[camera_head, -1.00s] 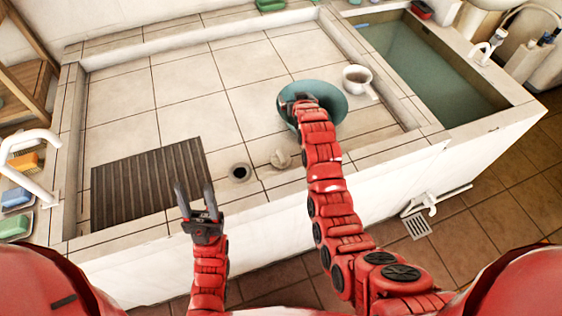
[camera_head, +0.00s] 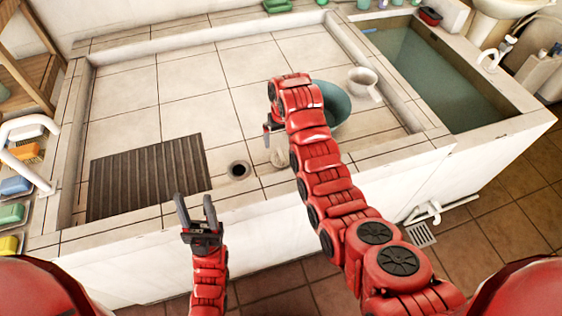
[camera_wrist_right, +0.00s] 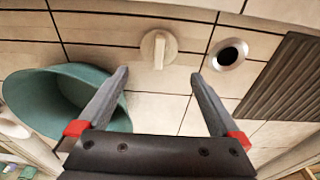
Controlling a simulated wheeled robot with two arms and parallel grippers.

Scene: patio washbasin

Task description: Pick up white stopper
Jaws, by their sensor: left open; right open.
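The white stopper (camera_wrist_right: 158,47) is a round disc with a raised grip bar, lying on the tiled basin floor. In the head view the stopper (camera_head: 279,157) is partly hidden by my right arm. The drain hole (camera_head: 238,170) is just left of it there, and the drain also shows in the right wrist view (camera_wrist_right: 228,54). My right gripper (camera_head: 270,127) is open and empty above the basin. In its wrist view the stopper is beyond and between the fingertips (camera_wrist_right: 158,76), not touched. My left gripper (camera_head: 195,202) is open and empty by the basin's front rim.
A teal bowl (camera_wrist_right: 55,97) stands close to my right gripper, partly behind my right arm in the head view. A white ladle-like cup (camera_head: 362,80) is beside it. A dark ribbed mat (camera_head: 150,176) lies at the left. The middle floor is clear.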

